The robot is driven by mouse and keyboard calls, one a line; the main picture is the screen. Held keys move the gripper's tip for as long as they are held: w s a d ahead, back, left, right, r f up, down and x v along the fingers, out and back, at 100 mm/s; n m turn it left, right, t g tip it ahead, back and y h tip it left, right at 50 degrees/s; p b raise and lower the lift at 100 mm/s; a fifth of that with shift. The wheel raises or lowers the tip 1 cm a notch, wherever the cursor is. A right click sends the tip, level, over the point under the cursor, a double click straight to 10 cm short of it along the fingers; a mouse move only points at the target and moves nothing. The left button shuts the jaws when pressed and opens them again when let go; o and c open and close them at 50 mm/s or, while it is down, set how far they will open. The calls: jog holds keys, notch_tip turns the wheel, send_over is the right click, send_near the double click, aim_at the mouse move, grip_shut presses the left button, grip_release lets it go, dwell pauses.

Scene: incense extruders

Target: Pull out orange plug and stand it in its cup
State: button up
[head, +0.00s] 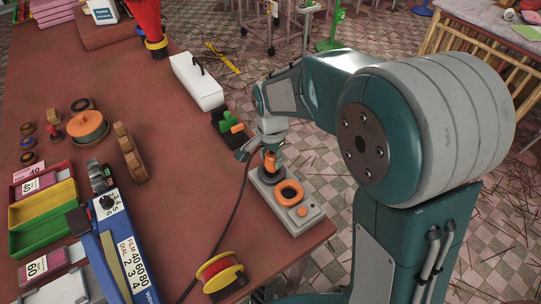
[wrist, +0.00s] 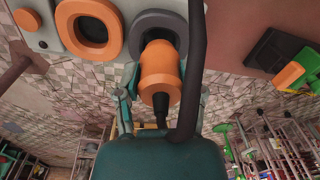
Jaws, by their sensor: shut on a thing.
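The orange plug (head: 269,161) has a black cable at its back end and also shows in the wrist view (wrist: 160,72). My gripper (head: 263,151) is shut on it, with a finger on each side in the wrist view (wrist: 160,92). The plug's front end is at a dark grey ring socket (wrist: 153,22) on a grey box (head: 309,222). I cannot tell whether it is fully seated. Beside that socket, on the same box, is an orange-rimmed ring (head: 289,194) with a dark opening, also in the wrist view (wrist: 89,28). I cannot tell which thing is the plug's cup.
The black cable (head: 231,211) runs across the red-brown table. A green and orange piece (head: 231,124) on a dark base and a white box (head: 196,82) stand behind. A yellow-red spool (head: 222,273) lies in front. The table's middle is fairly clear; its right edge is near.

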aim_at(272, 155)
jog(key=shift+f, duration=1.25)
jog(key=o, duration=1.2)
notch_tip(272, 155, up, 11)
jog(key=shift+r, duration=0.15)
jog(key=shift+s+d+r, duration=0.1)
jog(key=shift+r, duration=0.3)
jog(key=s+d+r+n+t, duration=0.1)
jog(key=s+d+n, duration=0.1)
jog(key=s+d, duration=0.3)
jog(key=s+d+r+n+t, duration=0.2)
jog(key=s+d+n, duration=0.1)
jog(key=s+d, duration=0.2)
jog(key=s+d+r+n+t, duration=0.2)
jog(key=s+d, duration=0.3)
jog(key=s, duration=0.3)
jog(key=shift+s+r+n, duration=0.25)
jog(key=shift+n, duration=0.35)
